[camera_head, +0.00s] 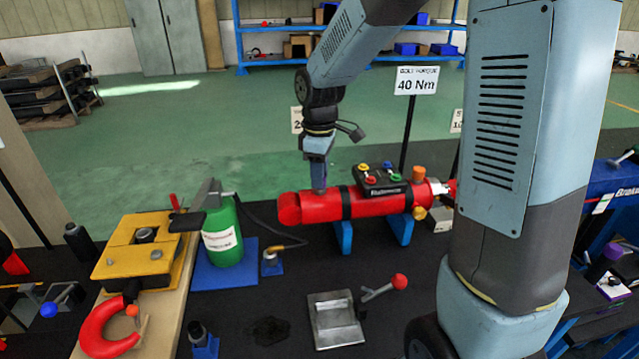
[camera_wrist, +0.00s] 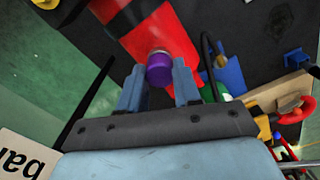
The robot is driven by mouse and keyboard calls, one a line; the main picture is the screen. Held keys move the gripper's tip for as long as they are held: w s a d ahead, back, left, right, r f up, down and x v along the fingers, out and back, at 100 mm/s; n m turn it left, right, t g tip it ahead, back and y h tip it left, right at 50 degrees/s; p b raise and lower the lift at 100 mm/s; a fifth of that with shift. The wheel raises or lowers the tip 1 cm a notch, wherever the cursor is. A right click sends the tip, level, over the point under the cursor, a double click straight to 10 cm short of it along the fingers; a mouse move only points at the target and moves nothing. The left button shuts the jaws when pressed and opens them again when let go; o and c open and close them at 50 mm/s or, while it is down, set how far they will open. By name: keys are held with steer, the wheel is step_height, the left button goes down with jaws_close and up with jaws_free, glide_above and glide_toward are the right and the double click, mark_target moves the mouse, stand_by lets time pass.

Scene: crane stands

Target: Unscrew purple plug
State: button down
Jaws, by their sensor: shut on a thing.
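The purple plug (camera_wrist: 159,70) shows in the wrist view between my gripper's two fingers, over the red cylinder (camera_wrist: 165,30). My gripper (camera_wrist: 160,82) is shut on the plug. In the head view my gripper (camera_head: 319,186) points down onto the top of the red cylinder (camera_head: 315,206), left of its first black band. The cylinder lies level on blue supports (camera_head: 400,229). The plug is hidden by the fingers in the head view. I cannot tell whether it still sits in its hole.
A box with coloured knobs (camera_head: 382,181) and an orange cap (camera_head: 419,173) stand on the cylinder, right of my gripper. A green bottle (camera_head: 222,240) and yellow block (camera_head: 140,250) stand left. A metal plate (camera_head: 334,320) and red-knobbed lever (camera_head: 385,288) lie in front. A "40 Nm" sign (camera_head: 416,82) rises behind.

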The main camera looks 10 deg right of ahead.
steer(key=shift+n, duration=1)
steer(key=shift+r, duration=0.1)
steer(key=shift+r, duration=0.1)
steer(key=shift+r, duration=1.8)
steer(key=shift+s, duration=0.1)
